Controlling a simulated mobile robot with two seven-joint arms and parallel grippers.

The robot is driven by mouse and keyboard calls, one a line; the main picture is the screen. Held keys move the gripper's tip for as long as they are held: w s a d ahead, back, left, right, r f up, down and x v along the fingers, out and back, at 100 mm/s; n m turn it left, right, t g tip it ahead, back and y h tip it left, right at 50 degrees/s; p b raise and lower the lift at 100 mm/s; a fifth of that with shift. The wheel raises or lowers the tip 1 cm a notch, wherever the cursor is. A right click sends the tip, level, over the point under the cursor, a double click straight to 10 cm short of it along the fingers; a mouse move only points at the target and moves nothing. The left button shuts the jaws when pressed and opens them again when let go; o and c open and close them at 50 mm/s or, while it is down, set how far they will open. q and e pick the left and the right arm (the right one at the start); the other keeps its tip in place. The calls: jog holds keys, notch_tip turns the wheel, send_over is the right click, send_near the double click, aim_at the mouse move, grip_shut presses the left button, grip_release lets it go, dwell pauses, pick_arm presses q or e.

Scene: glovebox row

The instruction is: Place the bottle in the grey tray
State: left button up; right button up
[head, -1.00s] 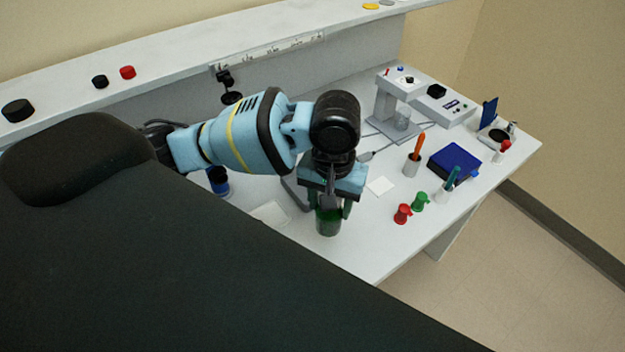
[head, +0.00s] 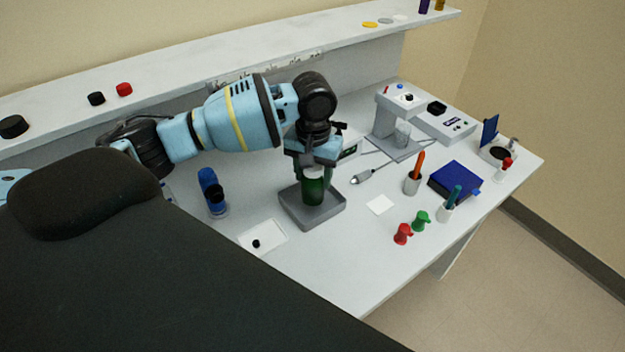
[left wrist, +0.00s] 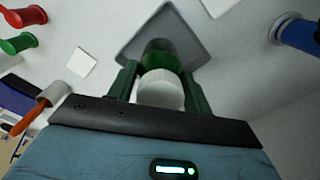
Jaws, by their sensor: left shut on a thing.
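The green bottle (head: 313,192) is upright within the outline of the grey tray (head: 322,218), towards its middle. I cannot tell whether its base touches the tray floor. My left gripper (head: 314,176) points down and is shut on the bottle's upper part. In the left wrist view the bottle's white cap (left wrist: 160,90) sits between the two green fingers (left wrist: 161,88), with the green body below it and the grey tray (left wrist: 136,38) around it. My right gripper is out of view.
A white square (head: 380,205), a cup with an orange handle (head: 412,186), and red (head: 403,234) and green (head: 421,220) pieces are to the right. The front bench is clear.

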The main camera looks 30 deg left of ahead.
aim_at(312, 181)
pick_arm(q)
jog(key=shift+w+a+f, duration=0.1)
jog(key=shift+w+a, duration=0.3)
jog(key=shift+a, duration=0.05)
jog(key=shift+f, duration=1.65)
jog(key=shift+f, duration=0.1)
jog(key=o, duration=1.1)
jog(key=shift+f, duration=0.1)
jog(key=shift+c, duration=0.2)
notch_tip(312, 181, up, 12)
jog(key=shift+r+p, duration=0.15)
jog(key=shift+p, duration=0.2)
